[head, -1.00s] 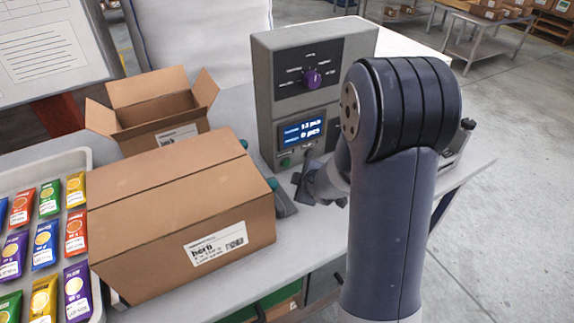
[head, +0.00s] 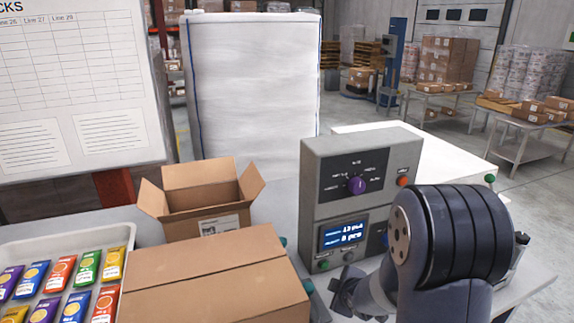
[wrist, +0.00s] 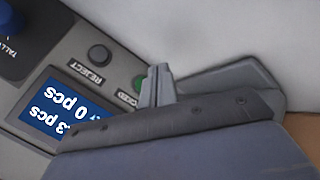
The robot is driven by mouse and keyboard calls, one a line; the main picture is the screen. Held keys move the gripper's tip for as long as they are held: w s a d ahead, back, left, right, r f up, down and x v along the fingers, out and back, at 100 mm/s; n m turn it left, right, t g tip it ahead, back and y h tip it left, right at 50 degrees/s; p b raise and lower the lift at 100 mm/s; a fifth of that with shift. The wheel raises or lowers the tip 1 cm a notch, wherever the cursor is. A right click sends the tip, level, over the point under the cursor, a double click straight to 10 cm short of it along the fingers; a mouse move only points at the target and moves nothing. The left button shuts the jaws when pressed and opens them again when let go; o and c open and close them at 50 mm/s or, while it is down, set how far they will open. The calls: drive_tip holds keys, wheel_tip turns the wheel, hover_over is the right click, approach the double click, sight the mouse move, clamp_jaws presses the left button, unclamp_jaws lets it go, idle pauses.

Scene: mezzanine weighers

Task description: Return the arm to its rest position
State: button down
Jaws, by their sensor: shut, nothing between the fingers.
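My arm shows at the lower right of the head view, with its dark rounded joint in front of the bench. My gripper (head: 343,293) is low beside the front of the grey control box (head: 316,160), and the arm partly hides it. In the wrist view my gripper's fingertips (wrist: 158,84) are together with nothing between them. They are close to the green button (wrist: 139,82) on the panel, and I cannot tell whether they touch it. The lit display (wrist: 62,108) has a line reading 0 pcs. A dark reject button (wrist: 100,54) is beside it.
A closed carton (head: 215,285) and an open carton (head: 203,222) stand left of the control box. A tray (head: 60,240) of coloured packets is at far left. A whiteboard (head: 75,90) stands behind.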

drive_tip(key=shift+s+d, duration=0.3)
drive_tip(key=shift+s, duration=0.7)
drive_tip(key=shift+s+d, duration=0.3)
drive_tip(key=shift+s, duration=0.65)
drive_tip(key=shift+w, duration=0.1)
